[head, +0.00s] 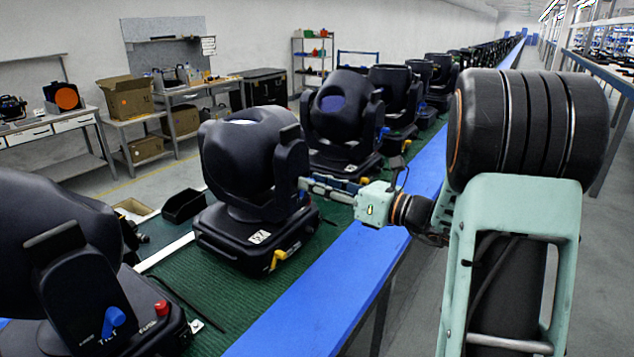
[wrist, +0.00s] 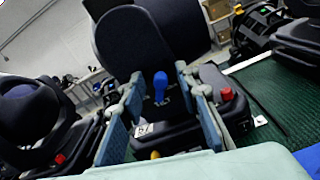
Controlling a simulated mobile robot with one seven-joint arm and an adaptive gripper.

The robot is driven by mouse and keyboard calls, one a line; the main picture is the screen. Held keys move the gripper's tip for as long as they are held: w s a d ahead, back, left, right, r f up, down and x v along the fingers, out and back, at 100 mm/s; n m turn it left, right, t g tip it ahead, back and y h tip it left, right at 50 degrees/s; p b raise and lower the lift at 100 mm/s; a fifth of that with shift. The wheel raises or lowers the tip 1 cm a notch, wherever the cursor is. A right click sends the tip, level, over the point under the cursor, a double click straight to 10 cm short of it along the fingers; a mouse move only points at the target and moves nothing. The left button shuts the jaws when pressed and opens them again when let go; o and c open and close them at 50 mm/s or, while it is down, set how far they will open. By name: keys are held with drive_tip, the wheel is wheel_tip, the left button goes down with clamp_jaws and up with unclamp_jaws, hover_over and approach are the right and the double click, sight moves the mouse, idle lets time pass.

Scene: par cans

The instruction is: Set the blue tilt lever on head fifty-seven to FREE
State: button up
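Head fifty-seven, a black moving-head lamp (head: 245,165), stands on the green belt; its number plate (head: 259,237) is too small to read surely. In the wrist view its blue tilt lever (wrist: 160,88) points up above the TILT lettering. The end-position words are not readable. In the head view the lever is hidden by the yoke and my gripper. My gripper (head: 303,186) reaches in from the right beside the yoke. In the wrist view its fingers (wrist: 159,76) are open, one on each side of the lever, with visible gaps.
A red fuse knob (wrist: 226,94) sits right of the lever. A yellow lever (head: 278,260) is on the lamp's base. A nearer lamp at left has its own blue lever (head: 112,321). More lamps stand behind. A blue rail (head: 310,312) edges the belt.

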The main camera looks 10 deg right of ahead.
sight(295, 186)
clamp_jaws()
idle(0.5)
drive_tip(key=n+b, duration=0.3)
drive_tip(key=b, duration=0.2)
drive_tip(key=s+a+n+b, duration=0.1)
drive_tip(key=n+b, duration=0.3)
drive_tip(key=b, duration=0.1)
drive_tip(key=s+a+n+b, duration=0.1)
drive_tip(key=n+b, duration=0.3)
drive_tip(key=b, duration=0.2)
drive_tip(key=shift+s+a+f, duration=0.1)
drive_tip(key=shift+a+f, duration=0.05)
drive_tip(key=shift+a, duration=0.05)
drive_tip(key=shift+n+b, duration=0.5)
drive_tip(key=shift+b, duration=0.1)
drive_tip(key=shift+s, duration=0.1)
